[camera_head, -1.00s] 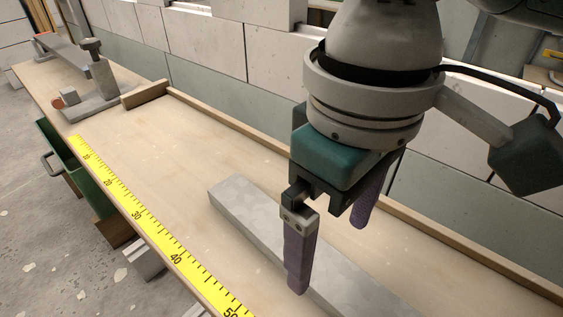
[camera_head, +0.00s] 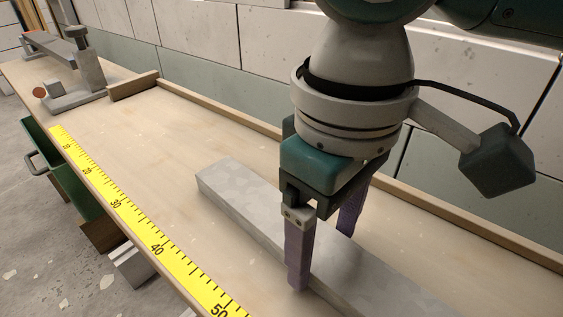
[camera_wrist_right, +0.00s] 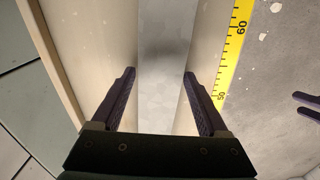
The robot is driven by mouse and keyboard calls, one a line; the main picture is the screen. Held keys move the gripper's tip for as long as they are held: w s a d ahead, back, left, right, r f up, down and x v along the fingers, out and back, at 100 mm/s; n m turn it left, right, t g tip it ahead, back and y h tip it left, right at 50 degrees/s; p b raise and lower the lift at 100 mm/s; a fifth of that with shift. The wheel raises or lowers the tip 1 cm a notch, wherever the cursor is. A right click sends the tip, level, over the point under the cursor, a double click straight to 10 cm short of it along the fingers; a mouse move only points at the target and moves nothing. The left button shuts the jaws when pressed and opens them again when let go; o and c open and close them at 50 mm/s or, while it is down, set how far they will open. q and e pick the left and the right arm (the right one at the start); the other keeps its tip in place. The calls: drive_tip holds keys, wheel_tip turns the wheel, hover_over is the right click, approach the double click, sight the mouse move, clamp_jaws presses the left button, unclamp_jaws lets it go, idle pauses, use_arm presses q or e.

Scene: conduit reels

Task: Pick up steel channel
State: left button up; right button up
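The steel channel (camera_head: 240,196) is a long grey bar lying flat along the wooden bench. It also shows in the right wrist view (camera_wrist_right: 163,75), running up the middle between my fingers. My right gripper (camera_head: 324,250) is open and points down over the channel, with one purple finger on each side of it. In the right wrist view my right gripper (camera_wrist_right: 158,85) shows a gap between each fingertip and the channel. My left gripper (camera_wrist_right: 296,104) shows only as two purple fingertips, spaced apart, at the right edge of the right wrist view. It is out of the head view.
A yellow measuring strip (camera_head: 130,217) runs along the bench's front edge. A wooden ledge (camera_head: 220,113) borders the back, before a block wall (camera_head: 200,35). A grey stop fixture (camera_head: 85,80) stands at the far left. A green drawer (camera_head: 62,170) hangs below the bench.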

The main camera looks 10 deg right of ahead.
clamp_jaws()
idle(0.4)
